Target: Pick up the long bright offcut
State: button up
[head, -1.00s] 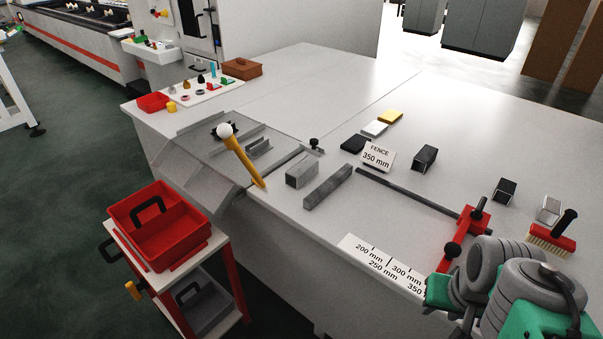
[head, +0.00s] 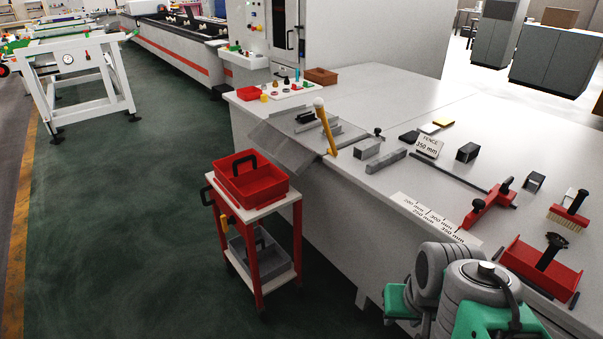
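Several metal offcuts lie on the grey bench (head: 390,95). A long, plain grey bar (head: 386,161) lies near the bench's front edge. A shorter, brighter offcut (head: 366,150) lies just behind it to the left. Dark-ended offcuts (head: 467,152) and (head: 534,181) stand farther right, and another pale offcut (head: 574,197) is partly hidden by a brush. Which one is the long bright offcut I cannot tell for certain. My arm shows at the bottom right, in front of the bench; my gripper's fingers are not in view.
A red-framed trolley (head: 257,205) holding a red tray (head: 250,178) stands at the bench's front left. A red fence stop (head: 488,205), brush (head: 568,214) and red dustpan-like tray (head: 540,268) occupy the bench's right. Open green floor (head: 120,220) lies left.

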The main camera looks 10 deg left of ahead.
aim_at(367, 149)
jog(key=u, duration=4)
jog(key=i, duration=0.1)
jog(key=z, duration=2.65)
jog(key=i, duration=1.85)
jog(key=z, duration=0.2)
